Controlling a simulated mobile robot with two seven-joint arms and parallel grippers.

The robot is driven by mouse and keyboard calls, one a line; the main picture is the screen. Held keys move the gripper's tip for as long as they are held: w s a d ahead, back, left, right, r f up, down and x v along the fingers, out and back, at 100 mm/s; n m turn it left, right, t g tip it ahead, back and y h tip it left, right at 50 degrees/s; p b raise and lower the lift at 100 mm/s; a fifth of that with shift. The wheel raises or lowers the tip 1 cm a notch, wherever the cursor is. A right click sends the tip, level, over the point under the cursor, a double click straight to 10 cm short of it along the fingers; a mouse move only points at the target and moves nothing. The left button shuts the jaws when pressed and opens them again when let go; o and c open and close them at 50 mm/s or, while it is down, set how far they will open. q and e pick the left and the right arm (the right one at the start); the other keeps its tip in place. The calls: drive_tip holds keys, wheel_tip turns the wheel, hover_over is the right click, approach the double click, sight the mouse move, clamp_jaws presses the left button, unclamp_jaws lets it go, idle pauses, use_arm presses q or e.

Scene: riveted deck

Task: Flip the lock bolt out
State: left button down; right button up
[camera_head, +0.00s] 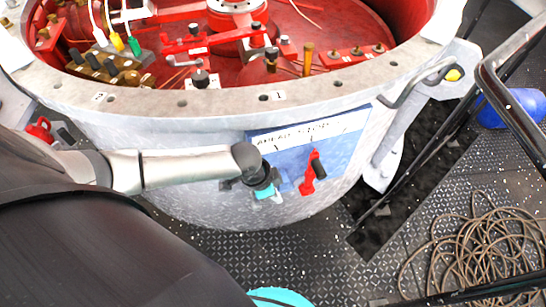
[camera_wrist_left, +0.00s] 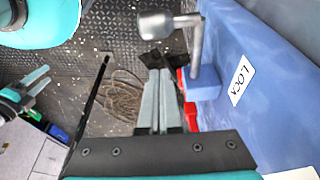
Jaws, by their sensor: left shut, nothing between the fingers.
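The lock bolt (camera_wrist_left: 195,45) shows in the left wrist view as a grey bent rod with a round knob. It stands in a blue block (camera_wrist_left: 203,84) on the blue panel, beside a "LOCK" label (camera_wrist_left: 241,80). My left gripper (camera_head: 264,190) is in front of the panel (camera_head: 345,143) in the head view. Its fingers (camera_wrist_left: 158,75) are shut and empty, just left of the block and below the knob in the wrist view. I cannot make out the bolt in the head view. My right gripper (camera_wrist_left: 38,80) shows small at the left of the wrist view; its opening is unclear.
A red lever (camera_head: 308,178) with a black grip is on the panel, right of my left gripper. The panel is on a large grey drum (camera_head: 215,205) with red fittings inside. A coiled rope (camera_head: 475,250) lies on the deck at right, near black rails.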

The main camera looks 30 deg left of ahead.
use_arm(q)
drive_tip(key=p+v, duration=0.4)
drive_tip(key=v, duration=0.5)
drive_tip(key=shift+s, duration=0.2)
use_arm(e)
drive_tip(key=s+d+r, duration=0.1)
drive_tip(key=s, duration=0.5)
drive_tip(key=shift+s+d, duration=0.2)
drive_tip(key=shift+s, duration=0.1)
use_arm(q)
drive_tip(key=shift+a, duration=0.1)
